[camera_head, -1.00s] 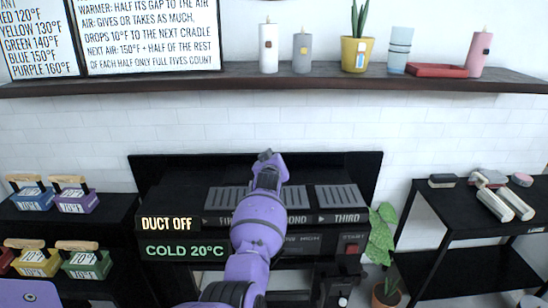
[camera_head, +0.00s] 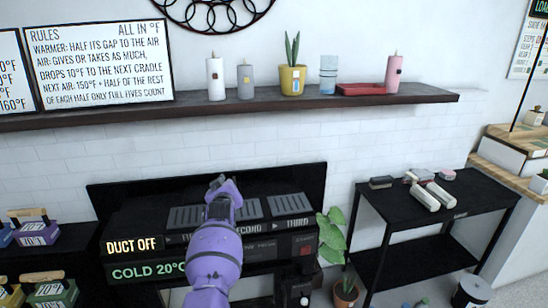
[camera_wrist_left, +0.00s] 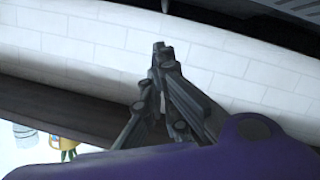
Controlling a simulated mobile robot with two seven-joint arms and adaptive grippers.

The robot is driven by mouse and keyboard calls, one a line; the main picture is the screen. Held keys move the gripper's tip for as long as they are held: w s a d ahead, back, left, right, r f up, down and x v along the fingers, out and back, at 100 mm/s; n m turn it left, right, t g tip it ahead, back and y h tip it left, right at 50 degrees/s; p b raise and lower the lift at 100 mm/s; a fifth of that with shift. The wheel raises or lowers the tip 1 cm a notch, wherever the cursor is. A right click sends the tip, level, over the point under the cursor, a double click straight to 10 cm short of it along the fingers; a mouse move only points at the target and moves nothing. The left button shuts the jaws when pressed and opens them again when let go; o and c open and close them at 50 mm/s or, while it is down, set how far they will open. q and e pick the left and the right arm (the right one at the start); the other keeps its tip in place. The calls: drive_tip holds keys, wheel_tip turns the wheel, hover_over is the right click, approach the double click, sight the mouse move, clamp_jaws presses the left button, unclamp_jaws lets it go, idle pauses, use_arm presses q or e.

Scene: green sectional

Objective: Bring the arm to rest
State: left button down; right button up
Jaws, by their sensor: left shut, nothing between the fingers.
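My left arm, purple, rises from the bottom of the head view in front of the black duct unit. Its dark gripper (camera_head: 222,184) is at the arm's top end, over the unit's grilles as seen from here. The gripper also shows in the left wrist view (camera_wrist_left: 162,55), with its fingers together and nothing held. I cannot tell how far it is from the unit. My right gripper is in neither view.
The black unit (camera_head: 145,222) reads "DUCT OFF" and "COLD 20°C". Above is a dark wall shelf (camera_head: 430,97) with candles, a plant pot (camera_head: 292,80) and a red tray (camera_head: 361,89). A black side table (camera_head: 470,192) with rollers stands right, blocks (camera_head: 38,232) left.

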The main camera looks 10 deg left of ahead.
use_arm(q)
drive_tip(key=shift+f, duration=0.1)
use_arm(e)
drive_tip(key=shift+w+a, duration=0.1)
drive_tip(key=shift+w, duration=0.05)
